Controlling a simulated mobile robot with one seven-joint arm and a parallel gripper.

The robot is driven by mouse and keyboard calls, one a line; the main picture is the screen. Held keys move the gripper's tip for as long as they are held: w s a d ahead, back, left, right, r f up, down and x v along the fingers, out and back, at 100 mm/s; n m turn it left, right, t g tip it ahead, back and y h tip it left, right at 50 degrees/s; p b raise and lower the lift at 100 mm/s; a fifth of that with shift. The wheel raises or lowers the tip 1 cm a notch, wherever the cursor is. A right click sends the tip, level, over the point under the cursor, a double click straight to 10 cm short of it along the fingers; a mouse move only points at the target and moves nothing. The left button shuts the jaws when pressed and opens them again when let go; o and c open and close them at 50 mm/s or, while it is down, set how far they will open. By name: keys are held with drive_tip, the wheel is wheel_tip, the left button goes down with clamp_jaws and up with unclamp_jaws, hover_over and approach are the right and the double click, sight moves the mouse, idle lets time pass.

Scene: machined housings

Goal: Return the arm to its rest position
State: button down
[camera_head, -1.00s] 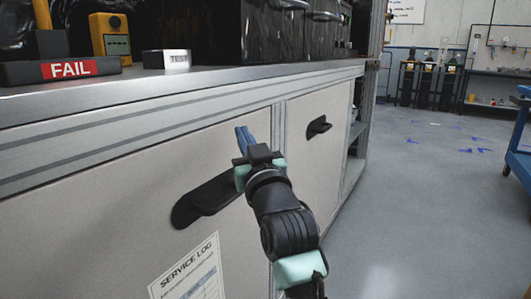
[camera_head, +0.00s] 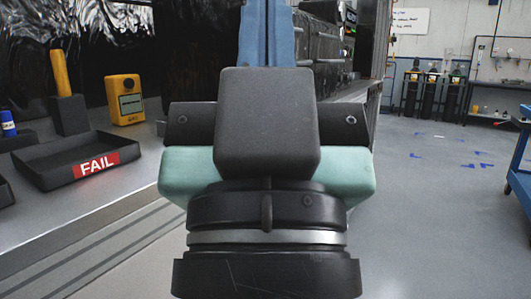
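My gripper (camera_head: 267,25) is raised close in front of the camera, its black wrist and pale green pads filling the middle of the view. Its two blue fingers point away and lie side by side with only a thin dark line between them, so it looks shut. Nothing shows between them, but their tips reach the top edge of the view. My gripper hides part of the bench and the floor behind it.
At left a metal bench (camera_head: 125,192) holds a dark FAIL tray (camera_head: 48,160), a yellow device (camera_head: 124,100), a yellow cylinder on a dark block (camera_head: 69,116) and a small blue item (camera_head: 8,124). Open floor (camera_head: 430,230) lies at right, with a blue cart (camera_head: 521,180) at the edge.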

wheel_tip(320, 180, up, 32)
drive_tip(key=p, duration=2.9)
drive_tip(key=shift+f, duration=0.25)
drive_tip(key=shift+a, duration=0.1)
